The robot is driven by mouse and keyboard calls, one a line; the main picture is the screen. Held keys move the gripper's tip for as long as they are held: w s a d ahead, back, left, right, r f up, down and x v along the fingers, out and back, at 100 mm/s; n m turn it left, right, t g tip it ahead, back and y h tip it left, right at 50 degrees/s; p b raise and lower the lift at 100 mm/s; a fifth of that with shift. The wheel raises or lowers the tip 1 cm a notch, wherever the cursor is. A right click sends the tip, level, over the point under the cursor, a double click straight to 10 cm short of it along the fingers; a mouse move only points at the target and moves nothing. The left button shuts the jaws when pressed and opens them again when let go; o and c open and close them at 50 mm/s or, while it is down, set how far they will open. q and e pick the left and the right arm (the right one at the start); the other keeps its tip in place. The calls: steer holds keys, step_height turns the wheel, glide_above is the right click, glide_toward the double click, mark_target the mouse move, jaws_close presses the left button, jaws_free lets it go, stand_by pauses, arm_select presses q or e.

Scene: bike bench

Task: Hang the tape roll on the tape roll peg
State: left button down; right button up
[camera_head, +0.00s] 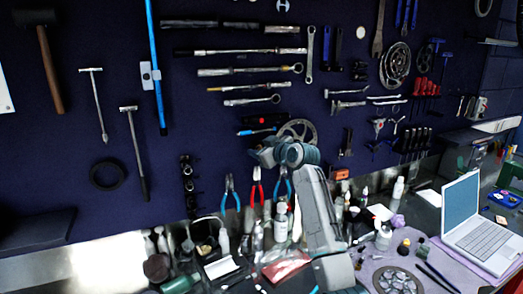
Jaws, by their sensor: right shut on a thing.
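My right gripper (262,151) is up in front of the dark blue tool wall, above the pliers, with its arm rising from the bottom. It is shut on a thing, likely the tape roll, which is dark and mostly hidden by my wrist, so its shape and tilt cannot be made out. I cannot pick out the tape roll peg for sure among the small dark fittings on the wall. A black ring (108,175) hangs on the wall far to the left; I cannot tell what it is. My left gripper is not in view.
A chainring (297,131) hangs just behind my right wrist. Red pliers (257,185) and blue-handled pliers (230,191) hang below. The bench is crowded with bottles, and a laptop (481,222) stands at the right.

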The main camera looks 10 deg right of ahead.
stand_by(0.4)
steer(key=o, duration=1.1)
steer(key=shift+c, duration=0.2)
steer(key=shift+s, duration=0.1)
